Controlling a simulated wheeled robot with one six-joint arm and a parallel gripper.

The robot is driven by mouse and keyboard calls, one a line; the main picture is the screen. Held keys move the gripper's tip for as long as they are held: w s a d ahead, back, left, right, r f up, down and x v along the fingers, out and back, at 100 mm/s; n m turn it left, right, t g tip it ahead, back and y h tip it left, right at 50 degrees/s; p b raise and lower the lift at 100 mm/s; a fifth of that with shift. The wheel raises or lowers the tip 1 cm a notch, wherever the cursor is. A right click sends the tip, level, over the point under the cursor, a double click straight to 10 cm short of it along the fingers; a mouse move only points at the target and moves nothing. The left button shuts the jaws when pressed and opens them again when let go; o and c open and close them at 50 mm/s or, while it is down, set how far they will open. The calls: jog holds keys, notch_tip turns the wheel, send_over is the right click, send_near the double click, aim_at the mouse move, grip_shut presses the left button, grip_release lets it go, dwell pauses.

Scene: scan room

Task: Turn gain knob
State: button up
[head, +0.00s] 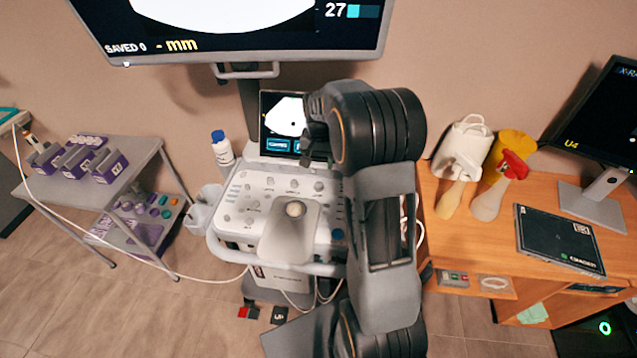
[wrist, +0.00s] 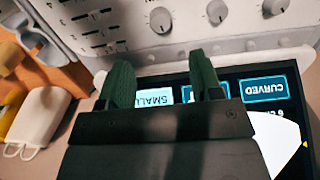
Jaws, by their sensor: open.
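The ultrasound console panel (head: 235,215) carries several small round knobs, including a row along its far edge. One far-edge knob (head: 294,184) shows in the head view; the labels are too small to tell which is gain. In the wrist view, grey knobs (wrist: 160,20) and (wrist: 217,11) stand on the white panel beyond my fingertips. My gripper (wrist: 160,62) is open with nothing between its two dark green fingers. It is over the touchscreen (wrist: 262,90), apart from the knobs. In the head view my gripper (head: 308,158) is beside the small screen, partly hidden by my arm.
A white bottle with a blue cap (head: 222,148) is left of the console. A large monitor (head: 240,30) hangs above. A wooden desk (head: 460,235) is at right, a grey cart (head: 130,160) at left.

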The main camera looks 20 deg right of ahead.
aim_at(319, 184)
notch_tip(319, 184, down, 10)
jog(key=shift+r+p, duration=0.2)
jog(key=shift+p, duration=0.2)
jog(key=c, duration=0.9)
